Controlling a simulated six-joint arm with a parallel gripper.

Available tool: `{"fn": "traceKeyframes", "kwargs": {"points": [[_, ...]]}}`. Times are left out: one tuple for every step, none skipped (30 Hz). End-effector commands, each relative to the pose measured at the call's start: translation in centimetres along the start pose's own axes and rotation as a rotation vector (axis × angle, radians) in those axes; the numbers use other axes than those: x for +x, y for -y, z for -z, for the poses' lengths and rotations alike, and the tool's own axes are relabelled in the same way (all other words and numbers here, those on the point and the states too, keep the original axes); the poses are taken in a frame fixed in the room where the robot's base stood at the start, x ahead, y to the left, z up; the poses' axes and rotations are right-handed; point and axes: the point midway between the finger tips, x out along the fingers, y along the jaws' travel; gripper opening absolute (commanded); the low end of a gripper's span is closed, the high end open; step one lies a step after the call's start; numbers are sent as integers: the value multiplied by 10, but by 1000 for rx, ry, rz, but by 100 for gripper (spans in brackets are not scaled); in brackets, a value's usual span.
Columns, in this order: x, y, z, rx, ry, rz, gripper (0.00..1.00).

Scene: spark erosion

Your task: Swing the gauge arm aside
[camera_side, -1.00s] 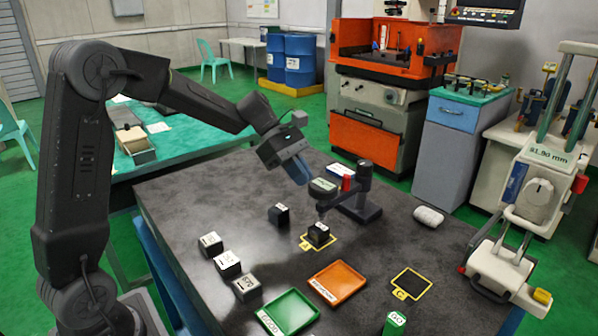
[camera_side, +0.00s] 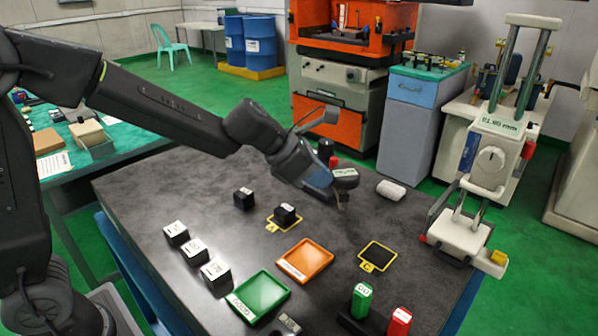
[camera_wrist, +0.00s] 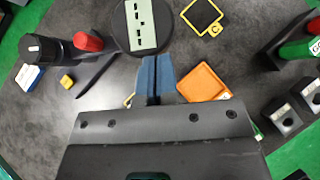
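The gauge arm carries a round dark gauge head with a pale display (camera_side: 346,173); a red knob (camera_side: 333,162) sits between the head and its post. The head is on the near right of the post, to the right of pad A (camera_side: 271,226) and its black block (camera_side: 286,212). In the wrist view, the gauge head (camera_wrist: 141,24) lies just beyond my fingertips, with the red knob (camera_wrist: 88,41) at its left. My gripper (camera_side: 326,186) is beside the head, its blue fingers (camera_wrist: 155,76) together and empty. Whether they touch the head I cannot tell. The post is mostly hidden in the side view.
A second black block (camera_side: 244,199) stands left of pad A. Green (camera_side: 262,297) and orange (camera_side: 304,261) trays lie nearer, with several labelled blocks at left. Pad C (camera_side: 377,256) is empty.

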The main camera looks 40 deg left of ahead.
Motion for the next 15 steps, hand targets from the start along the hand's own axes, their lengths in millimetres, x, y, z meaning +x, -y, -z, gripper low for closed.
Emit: {"fn": "traceKeyframes", "kwargs": {"points": [[5, 3, -4, 3, -2, 4, 0], [7, 4, -6, 3, -3, 4, 0], [10, 5, -8, 4, -3, 5, 0], [12, 6, -10, 4, -3, 5, 0], [14, 7, -12, 3, -2, 5, 0], [16, 7, -14, 4, -3, 5, 0], [18, 8, -16, 4, -3, 4, 0], [19, 8, -17, 3, -3, 4, 0], [21, 8, -19, 3, -3, 4, 0], [22, 8, -20, 3, -3, 4, 0], [23, 9, -21, 4, -3, 4, 0], [24, 9, -22, 4, -3, 4, 0], [25, 9, -23, 4, -3, 4, 0], [26, 9, -24, 4, -2, 4, 0], [26, 10, -25, 4, -2, 4, 0]]}}
